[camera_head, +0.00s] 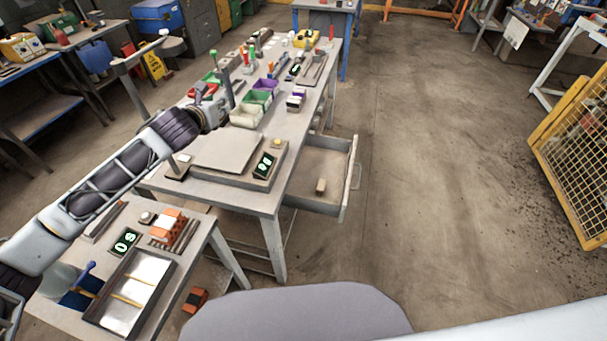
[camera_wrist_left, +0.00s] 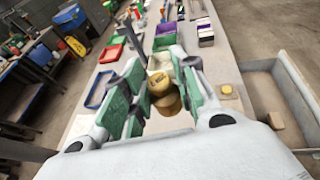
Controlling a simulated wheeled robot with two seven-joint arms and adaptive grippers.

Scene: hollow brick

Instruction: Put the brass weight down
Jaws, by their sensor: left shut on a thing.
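The brass weight (camera_wrist_left: 163,94) shows in the left wrist view between the green pads of my left gripper (camera_wrist_left: 158,88). It is gold and rounded, with a smaller knob on top. The gripper is shut on it. In the head view my left gripper (camera_head: 218,108) reaches over the long grey table (camera_head: 215,191), above the back edge of a flat scale plate (camera_head: 227,152). The weight is hidden there, and I cannot tell its height over the table. My right gripper is in neither view.
A lit green display (camera_head: 263,165) and a yellow button (camera_head: 277,142) sit right of the plate. Green and purple bins (camera_head: 258,97) stand behind. An open drawer (camera_head: 325,165) holding a small block juts out right. A lower bench (camera_head: 192,258) with a tray is in front.

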